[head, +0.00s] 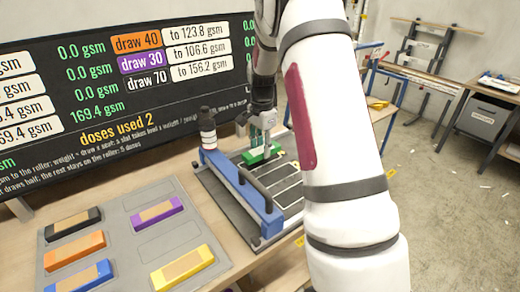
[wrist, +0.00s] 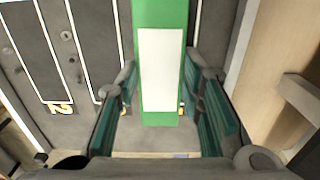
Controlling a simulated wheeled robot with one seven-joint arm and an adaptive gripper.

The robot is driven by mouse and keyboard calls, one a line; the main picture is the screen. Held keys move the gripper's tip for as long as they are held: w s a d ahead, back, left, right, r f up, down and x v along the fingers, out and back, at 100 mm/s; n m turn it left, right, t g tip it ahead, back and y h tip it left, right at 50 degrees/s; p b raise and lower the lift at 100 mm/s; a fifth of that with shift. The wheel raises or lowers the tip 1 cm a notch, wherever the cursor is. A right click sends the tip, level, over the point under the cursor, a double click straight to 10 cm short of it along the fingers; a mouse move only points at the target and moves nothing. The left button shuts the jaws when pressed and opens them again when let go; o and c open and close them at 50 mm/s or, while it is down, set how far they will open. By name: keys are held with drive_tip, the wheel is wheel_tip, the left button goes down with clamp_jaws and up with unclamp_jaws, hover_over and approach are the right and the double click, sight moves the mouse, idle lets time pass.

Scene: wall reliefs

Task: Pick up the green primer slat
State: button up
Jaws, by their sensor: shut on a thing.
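The green primer slat (head: 254,156) is at the far end of the grey board with white-outlined lanes (head: 287,191). In the wrist view the green slat (wrist: 162,15) runs between my fingers and has a pale blank label on its face. My gripper (head: 263,145) points down over the slat and is shut on it, with teal pads on both sides in the wrist view (wrist: 160,90). I cannot tell whether the slat touches the board or hangs just above it.
A blue bar with a dark handle (head: 246,195) crosses the board. A grey tray (head: 115,245) at the front left holds black, orange, blue, purple and yellow slats. A dark display board (head: 110,80) stands at the back.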

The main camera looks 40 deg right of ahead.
drive_tip(key=s+a, duration=0.1)
drive_tip(key=s, duration=0.3)
drive_tip(key=s+a+r, duration=0.1)
drive_tip(key=s, duration=0.4)
drive_tip(key=s+a, duration=0.2)
drive_tip(key=s, duration=0.3)
drive_tip(key=shift+r, duration=0.2)
